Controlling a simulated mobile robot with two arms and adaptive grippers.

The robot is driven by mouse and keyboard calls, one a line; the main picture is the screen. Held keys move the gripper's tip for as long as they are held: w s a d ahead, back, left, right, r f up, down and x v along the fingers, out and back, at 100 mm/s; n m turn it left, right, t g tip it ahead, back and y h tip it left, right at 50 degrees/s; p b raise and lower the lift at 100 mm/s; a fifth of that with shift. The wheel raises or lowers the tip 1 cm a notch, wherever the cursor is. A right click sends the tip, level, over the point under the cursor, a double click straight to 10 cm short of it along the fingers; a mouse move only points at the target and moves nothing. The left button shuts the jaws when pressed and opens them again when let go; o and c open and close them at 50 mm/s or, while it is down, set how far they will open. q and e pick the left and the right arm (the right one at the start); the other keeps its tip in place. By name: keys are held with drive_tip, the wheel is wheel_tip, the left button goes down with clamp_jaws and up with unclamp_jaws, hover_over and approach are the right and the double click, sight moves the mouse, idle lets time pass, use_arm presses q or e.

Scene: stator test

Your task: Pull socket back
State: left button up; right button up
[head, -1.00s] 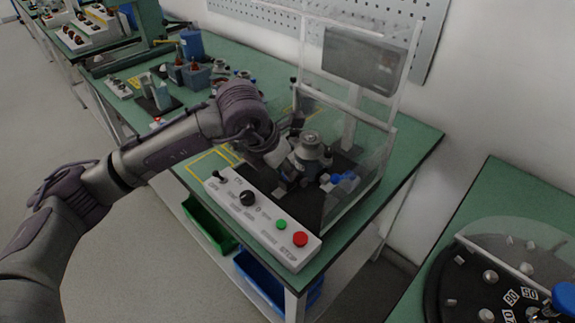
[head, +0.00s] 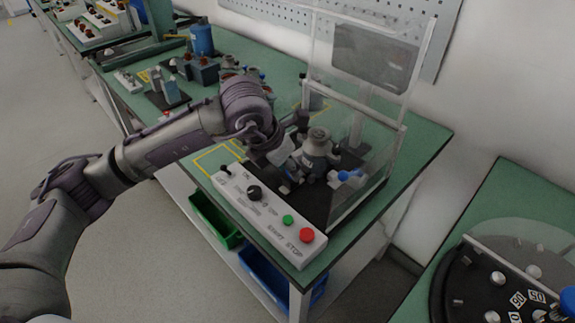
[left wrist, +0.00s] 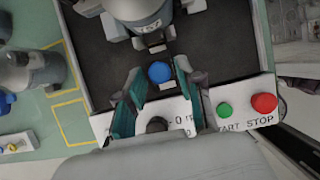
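A grey stator unit (head: 318,148) stands upright on the black test plate, and its lower part shows at the top of the left wrist view (left wrist: 140,15). A round blue end (left wrist: 160,72), perhaps the socket, sits just in front of the unit. My left gripper (left wrist: 160,82) is around this blue end, one teal-grey finger on each side. The fingers are apart, with small gaps to the blue end; contact is not clear. In the head view the left gripper (head: 284,164) is beside the stator, and its fingertips are partly hidden. My right gripper is out of view.
A white control box (head: 262,215) with a black knob, green and red buttons lines the plate's front edge. A raised clear guard (head: 365,130) stands behind and right. Blue-ended parts (head: 347,176) lie right of the stator. More motor parts (left wrist: 30,70) stand left.

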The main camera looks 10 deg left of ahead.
use_arm(q)
drive_tip(key=p+v, duration=0.2)
drive_tip(key=v, duration=0.4)
idle(0.6)
